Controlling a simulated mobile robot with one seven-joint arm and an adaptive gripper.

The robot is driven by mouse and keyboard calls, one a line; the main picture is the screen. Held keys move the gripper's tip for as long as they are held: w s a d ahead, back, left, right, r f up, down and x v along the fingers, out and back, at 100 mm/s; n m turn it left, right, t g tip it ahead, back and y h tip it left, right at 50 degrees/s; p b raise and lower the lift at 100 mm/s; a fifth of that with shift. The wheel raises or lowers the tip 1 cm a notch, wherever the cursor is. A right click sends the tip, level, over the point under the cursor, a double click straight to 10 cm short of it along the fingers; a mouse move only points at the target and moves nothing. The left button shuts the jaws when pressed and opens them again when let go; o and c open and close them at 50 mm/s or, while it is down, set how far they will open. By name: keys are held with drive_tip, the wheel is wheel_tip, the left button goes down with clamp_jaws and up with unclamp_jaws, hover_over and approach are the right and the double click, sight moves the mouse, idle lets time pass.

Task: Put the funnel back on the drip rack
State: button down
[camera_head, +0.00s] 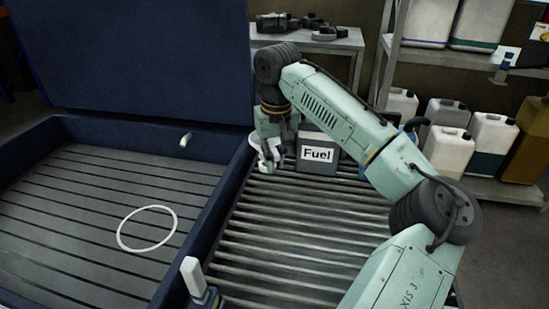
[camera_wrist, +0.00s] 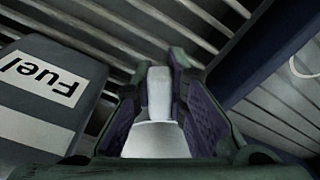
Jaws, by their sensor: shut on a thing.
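My gripper (camera_head: 268,140) is shut on the white funnel (camera_head: 266,154), above the far left part of the slatted metal rack, just left of the Fuel container. In the wrist view my gripper (camera_wrist: 163,85) has its two dark pads on either side of the funnel's narrow part. The funnel (camera_wrist: 158,135) shows there as a pale spout and a widening cone. Part of it is hidden by the fingers. A white ring (camera_head: 175,226) is marked on the slatted floor of the blue tray (camera_head: 178,292) at the left. I cannot tell which slatted surface is the drip rack.
The grey Fuel container (camera_head: 317,154) stands close to the right of my gripper. The slatted metal rack (camera_head: 285,235) is mostly bare. A raised blue wall separates it from the tray. A light-coloured upright handle (camera_head: 192,276) stands at the tray's near edge. Shelves with jugs (camera_head: 447,150) stand behind at right.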

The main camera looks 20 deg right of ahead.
drive_tip(key=shift+f+b, duration=0.5)
drive_tip(key=shift+f, duration=0.7)
drive_tip(key=c, duration=1.5)
unclamp_jaws()
drive_tip(key=shift+c, duration=0.2)
